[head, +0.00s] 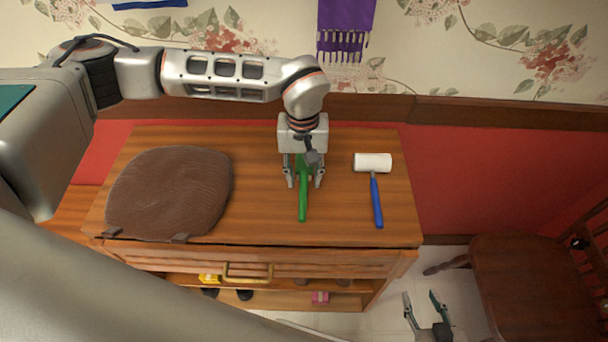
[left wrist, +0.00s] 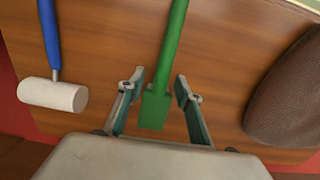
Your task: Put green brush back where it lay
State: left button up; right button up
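The green brush (head: 302,207) lies on the wooden cabinet top (head: 262,200), its handle pointing towards the front edge. My left gripper (head: 304,181) is above the brush's wide end, with one finger on each side. In the left wrist view, the brush (left wrist: 171,45) passes between the two spread fingertips (left wrist: 160,86) with a gap on both sides, so the gripper is open and not closed on it. My right gripper (head: 424,297) is low at the bottom right of the head view, open and empty, over the floor beside the cabinet.
A white-headed roller or mallet with a blue handle (head: 377,203) lies to the right of the brush. A brown cushion (head: 170,190) lies to the left. A wooden chair (head: 525,280) stands at the right. Bare wood separates the brush from both neighbours.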

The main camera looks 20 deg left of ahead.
pick_arm(q)
notch_tip(320, 180, up, 12)
jog(key=shift+w+a, duration=0.15)
jog(key=shift+w, duration=0.05)
dwell(0.4)
